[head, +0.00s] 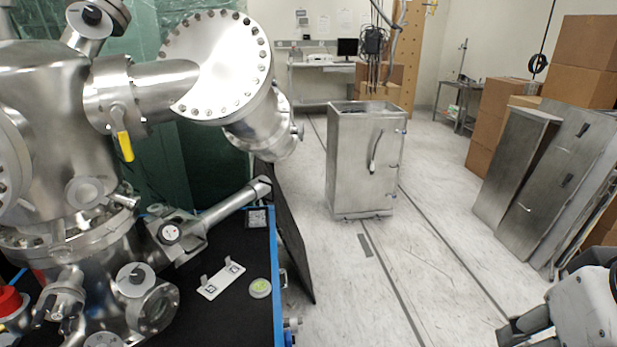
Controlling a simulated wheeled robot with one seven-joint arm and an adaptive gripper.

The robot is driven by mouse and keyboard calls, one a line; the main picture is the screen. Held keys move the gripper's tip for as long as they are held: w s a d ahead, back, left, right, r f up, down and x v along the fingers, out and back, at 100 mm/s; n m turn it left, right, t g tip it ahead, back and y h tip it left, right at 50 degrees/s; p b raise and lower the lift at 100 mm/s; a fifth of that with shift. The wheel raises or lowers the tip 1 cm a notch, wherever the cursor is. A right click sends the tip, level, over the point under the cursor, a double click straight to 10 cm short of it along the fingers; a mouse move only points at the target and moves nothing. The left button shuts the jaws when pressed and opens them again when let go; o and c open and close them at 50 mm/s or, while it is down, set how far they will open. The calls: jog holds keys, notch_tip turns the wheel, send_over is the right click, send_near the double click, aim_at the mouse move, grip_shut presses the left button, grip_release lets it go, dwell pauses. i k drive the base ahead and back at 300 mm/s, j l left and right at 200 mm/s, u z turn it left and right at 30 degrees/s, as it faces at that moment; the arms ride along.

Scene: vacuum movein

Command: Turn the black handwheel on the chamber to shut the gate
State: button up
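The steel vacuum chamber (60,130) fills the left side of the head view, with round flanges and ports. A small black knob (92,15) sits on its top flange, and another dark round knob (136,275) sits on a lower port. I cannot tell whether either is the black handwheel; no larger wheel shows clearly on the chamber. Whether the gate is open or shut does not show. My gripper (522,327) is at the bottom right corner, partly cut off, far from the chamber. Its dark fingers show, but their opening is unclear. I see nothing held.
A white bracket (221,279) and a round green-faced item (260,288) lie on the black bench top. A steel cabinet (362,165) stands mid-floor; metal panels (545,185) and cardboard boxes (500,115) line the right.

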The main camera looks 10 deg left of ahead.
aim_at(168, 233)
jog(key=u, duration=1.35)
